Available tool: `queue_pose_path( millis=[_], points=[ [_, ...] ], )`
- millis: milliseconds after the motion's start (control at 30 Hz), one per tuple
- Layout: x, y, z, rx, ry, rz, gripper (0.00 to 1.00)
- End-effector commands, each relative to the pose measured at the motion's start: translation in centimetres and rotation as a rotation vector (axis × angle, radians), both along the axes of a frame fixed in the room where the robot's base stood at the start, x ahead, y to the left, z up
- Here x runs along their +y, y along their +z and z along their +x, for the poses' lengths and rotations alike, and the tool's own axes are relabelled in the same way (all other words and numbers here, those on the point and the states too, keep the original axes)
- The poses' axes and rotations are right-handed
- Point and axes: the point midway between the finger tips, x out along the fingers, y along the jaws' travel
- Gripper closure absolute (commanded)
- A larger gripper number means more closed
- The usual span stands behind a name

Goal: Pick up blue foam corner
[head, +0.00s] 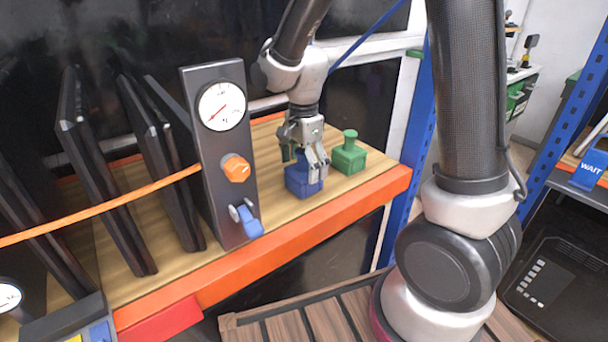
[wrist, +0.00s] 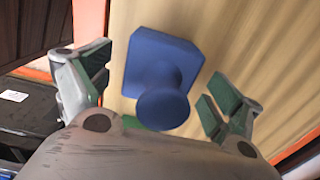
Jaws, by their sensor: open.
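The blue foam corner (head: 303,181) is a blue block on the wooden shelf. In the wrist view the blue foam corner (wrist: 163,75) shows a square base with a round knob on top. My gripper (head: 304,160) is above and around it in the head view, hiding its upper part. In the wrist view my gripper's fingers (wrist: 155,90) with green pads are apart, one on each side of the blue piece, with gaps on both sides. My gripper is open and holds nothing.
A similar green piece (head: 349,155) stands just right of the blue one. A dark panel with a gauge (head: 222,106), an orange knob (head: 236,169) and a blue lever (head: 248,220) stands to the left. The orange shelf edge (head: 345,205) runs along the front.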

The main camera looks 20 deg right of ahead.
Motion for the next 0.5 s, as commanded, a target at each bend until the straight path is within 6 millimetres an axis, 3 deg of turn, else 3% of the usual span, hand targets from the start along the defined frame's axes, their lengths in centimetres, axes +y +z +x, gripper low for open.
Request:
queue_pose_path(
  millis=[100, 333, 500],
  points=[
    [0.02, -0.97, -0.02, 0.0, 0.001, 0.0, 0.08],
    [0.03, -1.06, 0.0, -0.001, 0.001, 0.0, 0.1],
    [0.03, -1.04, 0.0, -0.001, 0.001, 0.0, 0.41]
  ],
)
